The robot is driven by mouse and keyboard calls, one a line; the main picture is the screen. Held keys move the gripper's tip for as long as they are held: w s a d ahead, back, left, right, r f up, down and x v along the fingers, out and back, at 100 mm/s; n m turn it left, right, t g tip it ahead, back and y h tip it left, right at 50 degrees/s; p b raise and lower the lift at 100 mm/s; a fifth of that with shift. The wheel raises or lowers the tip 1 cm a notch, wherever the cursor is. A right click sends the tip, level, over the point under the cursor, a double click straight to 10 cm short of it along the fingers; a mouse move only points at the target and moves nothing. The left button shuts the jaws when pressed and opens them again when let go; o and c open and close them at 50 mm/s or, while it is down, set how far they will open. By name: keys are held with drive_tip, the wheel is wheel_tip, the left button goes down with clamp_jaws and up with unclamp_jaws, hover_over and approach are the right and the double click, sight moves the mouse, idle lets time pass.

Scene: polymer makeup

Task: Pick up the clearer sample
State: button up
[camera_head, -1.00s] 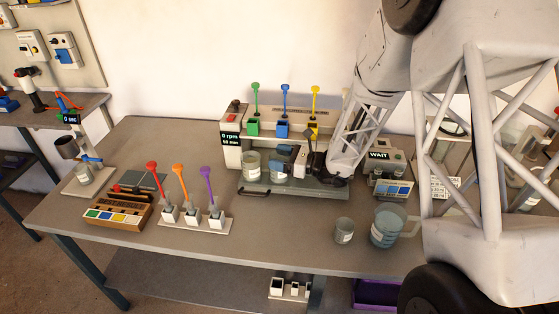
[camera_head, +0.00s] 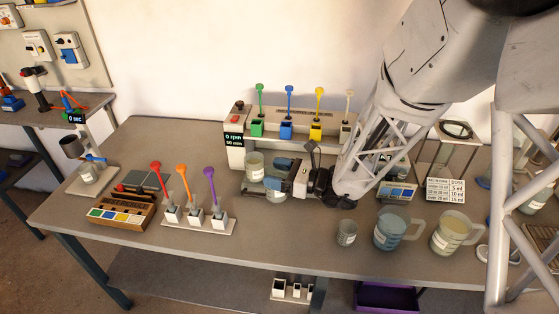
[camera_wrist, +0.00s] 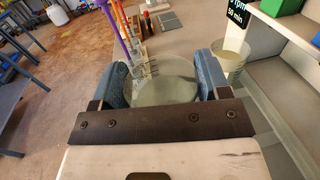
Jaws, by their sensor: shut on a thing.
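My gripper (camera_head: 277,179) is shut on a glass beaker (camera_wrist: 165,82), with one blue finger pad on each side of it. In the wrist view its contents look pale grey-green and see-through. Whether the held beaker touches the surface below cannot be told.
The stirrer stand (camera_head: 234,150) holds coloured scoops in boxes behind my gripper. A white rack (camera_head: 199,227) with three scoops stands at front left. A grey cup (camera_head: 346,233) and two jugs, bluish (camera_head: 392,230) and yellowish (camera_head: 449,233), stand right. The table's front middle is clear.

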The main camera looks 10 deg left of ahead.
drive_tip(key=s, duration=0.7)
